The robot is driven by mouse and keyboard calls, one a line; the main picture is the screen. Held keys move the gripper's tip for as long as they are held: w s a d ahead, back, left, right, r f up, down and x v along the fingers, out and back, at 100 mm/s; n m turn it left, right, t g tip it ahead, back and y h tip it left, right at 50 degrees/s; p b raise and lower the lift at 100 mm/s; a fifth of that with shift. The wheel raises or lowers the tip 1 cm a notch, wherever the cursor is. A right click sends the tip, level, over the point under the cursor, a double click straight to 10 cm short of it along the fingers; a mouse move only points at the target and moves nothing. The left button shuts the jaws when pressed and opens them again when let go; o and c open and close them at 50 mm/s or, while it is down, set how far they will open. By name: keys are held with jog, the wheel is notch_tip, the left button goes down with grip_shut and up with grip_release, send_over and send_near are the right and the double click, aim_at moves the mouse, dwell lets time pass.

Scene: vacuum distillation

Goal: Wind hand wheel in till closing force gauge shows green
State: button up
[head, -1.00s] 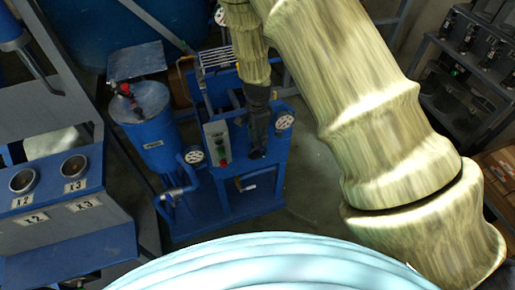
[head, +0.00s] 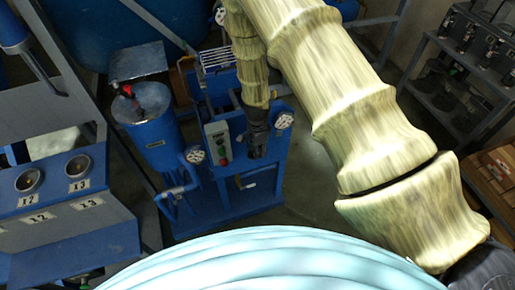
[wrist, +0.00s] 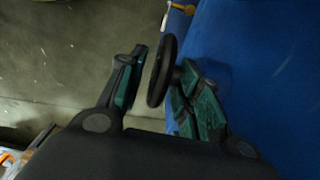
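The black hand wheel (wrist: 161,72) shows edge-on in the wrist view, on the blue machine's side. My gripper (wrist: 160,62) is open, with one finger on each side of the wheel. A gap shows between the left finger and the wheel; whether the right finger touches it I cannot tell. In the head view my gripper (head: 257,150) is at the front of the blue machine (head: 240,195) and hides the wheel. Pale round dials (head: 284,121) and (head: 195,155) sit on either side; which is the closing force gauge, and its reading, I cannot tell.
A panel with green and red buttons (head: 219,145) is left of my gripper. A blue cylinder (head: 155,130) and pipe stand further left. A sloped blue console (head: 60,235) is at far left, a dark shelf rack (head: 455,75) at right. Floor between machine and rack is clear.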

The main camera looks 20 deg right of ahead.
grip_shut()
jog(key=shift+d+f+y+b, duration=0.1)
jog(key=shift+d+y+b, duration=0.05)
jog(key=shift+y+b, duration=0.5)
jog(key=shift+d+y+b, duration=0.15)
jog(key=shift+y+b, duration=0.3)
jog(key=shift+y, duration=0.3)
grip_release()
jog(key=v, duration=1.2)
